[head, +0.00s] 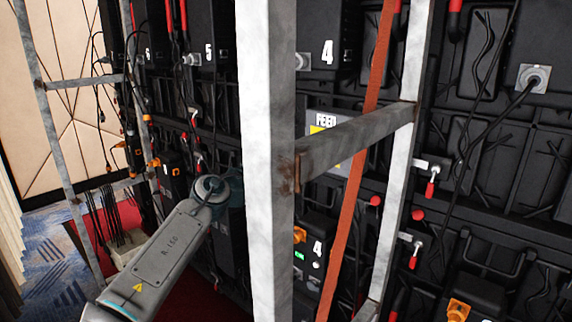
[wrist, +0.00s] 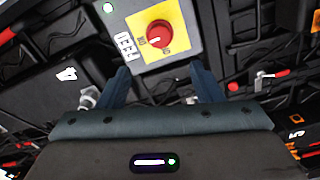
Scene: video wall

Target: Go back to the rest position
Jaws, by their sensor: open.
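My gripper (wrist: 163,92) shows in the wrist view with its two dark blue fingers spread apart and nothing between them. Beyond the fingertips is a grey box (wrist: 193,15) marked FEED, with a yellow plate and a red rotary knob (wrist: 158,34). The knob is clear of the fingers. In the head view my arm (head: 170,245) reaches up from the bottom left towards the wall, behind a metal post. My gripper is hidden there. Part of the FEED box (head: 325,122) shows right of the post.
A thick grey metal post (head: 268,160) and a crossbar (head: 355,145) stand close in front. An orange strap (head: 356,175) hangs beside them. Black panels with cables and red-handled latches (head: 431,182) fill the wall behind. Patterned carpet (head: 50,265) lies at the lower left.

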